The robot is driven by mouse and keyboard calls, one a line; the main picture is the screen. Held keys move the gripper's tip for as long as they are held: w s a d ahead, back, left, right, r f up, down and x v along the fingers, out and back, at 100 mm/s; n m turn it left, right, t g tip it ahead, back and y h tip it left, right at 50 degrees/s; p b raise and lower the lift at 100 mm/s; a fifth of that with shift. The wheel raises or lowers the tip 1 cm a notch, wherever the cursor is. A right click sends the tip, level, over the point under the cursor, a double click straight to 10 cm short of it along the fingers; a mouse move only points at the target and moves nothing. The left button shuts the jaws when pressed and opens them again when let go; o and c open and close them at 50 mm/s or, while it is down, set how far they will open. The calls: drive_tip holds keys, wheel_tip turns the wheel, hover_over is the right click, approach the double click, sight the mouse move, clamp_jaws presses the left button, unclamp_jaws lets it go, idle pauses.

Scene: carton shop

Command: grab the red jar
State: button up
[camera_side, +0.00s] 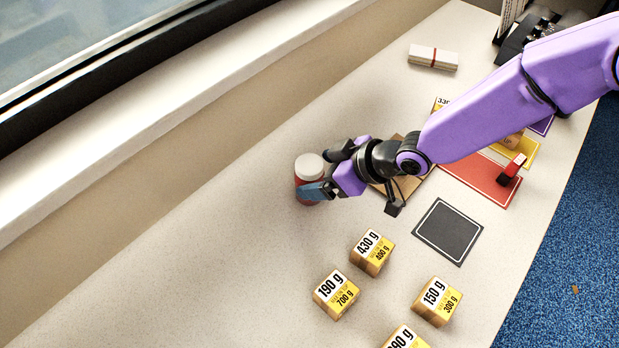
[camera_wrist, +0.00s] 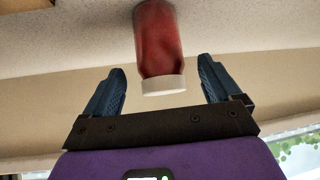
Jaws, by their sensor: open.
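The red jar (camera_side: 306,178) with a white lid stands upright on the table, left of centre in the side view. It also shows in the wrist view (camera_wrist: 159,42), upside down in the picture, with its lid toward my gripper. My gripper (camera_side: 318,180) is low beside the jar in the side view, one finger overlapping the jar's front. In the wrist view my gripper (camera_wrist: 162,84) is open, its two dark blue fingers apart. The lid end of the jar lies between the fingertips with a gap on each side. No contact shows.
Several yellow weight-labelled cartons (camera_side: 372,253) stand toward the front. A dark square mat (camera_side: 447,232) and a red mat (camera_side: 476,183) with a red-and-black item (camera_side: 512,170) lie to the right. A banded white bundle (camera_side: 433,57) lies at the back. The table left of the jar is clear.

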drive_tip(key=shift+x, duration=2.2)
drive_tip(key=shift+c, duration=0.4)
drive_tip(key=c, duration=1.1)
